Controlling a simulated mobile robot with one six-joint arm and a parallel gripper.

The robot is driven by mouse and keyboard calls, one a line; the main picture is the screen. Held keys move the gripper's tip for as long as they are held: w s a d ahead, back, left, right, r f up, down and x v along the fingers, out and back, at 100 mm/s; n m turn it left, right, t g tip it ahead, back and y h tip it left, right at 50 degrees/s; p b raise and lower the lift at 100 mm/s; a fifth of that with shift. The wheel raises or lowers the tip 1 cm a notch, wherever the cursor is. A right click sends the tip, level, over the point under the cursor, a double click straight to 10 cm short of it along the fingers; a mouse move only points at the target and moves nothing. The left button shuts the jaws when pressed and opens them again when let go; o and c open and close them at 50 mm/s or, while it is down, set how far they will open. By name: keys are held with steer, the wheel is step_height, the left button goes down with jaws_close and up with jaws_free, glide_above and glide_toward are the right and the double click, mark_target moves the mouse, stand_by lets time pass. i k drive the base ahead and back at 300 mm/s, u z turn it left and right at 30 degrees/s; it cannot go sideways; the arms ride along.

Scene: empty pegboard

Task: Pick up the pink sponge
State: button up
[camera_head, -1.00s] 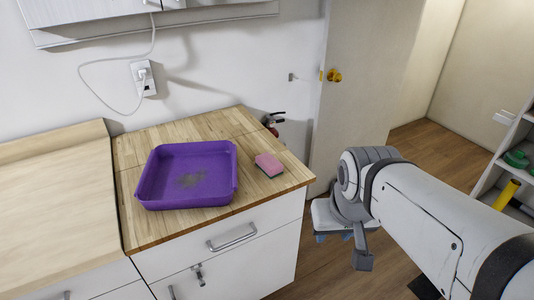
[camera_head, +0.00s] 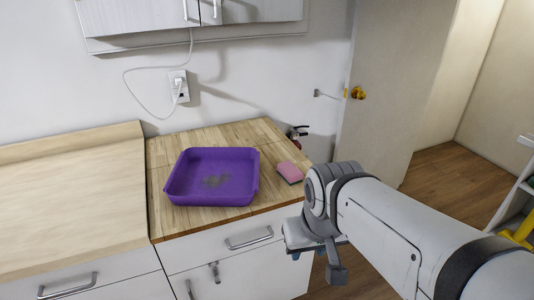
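The pink sponge (camera_head: 289,171) lies flat on the wooden countertop (camera_head: 222,137), near its right edge and to the right of the purple tray. It has a pink top and a darker underside. My gripper (camera_head: 318,262) is in front of the counter's right front corner, lower in the picture than the sponge and apart from it. The wrist and arm hide most of the gripper, and its fingers are too small and covered to tell whether they are open.
A purple tray (camera_head: 181,190) with a dark patch inside stands on the counter left of the sponge. A white wall outlet (camera_head: 179,86) with a cord is behind. A fire extinguisher (camera_head: 298,132) stands beyond the counter's right edge. A door (camera_head: 390,90) is at the right.

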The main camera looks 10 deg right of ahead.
mark_target(288, 171)
steer(key=z, duration=0.05)
steer(key=i, duration=1)
steer(key=u, duration=0.05)
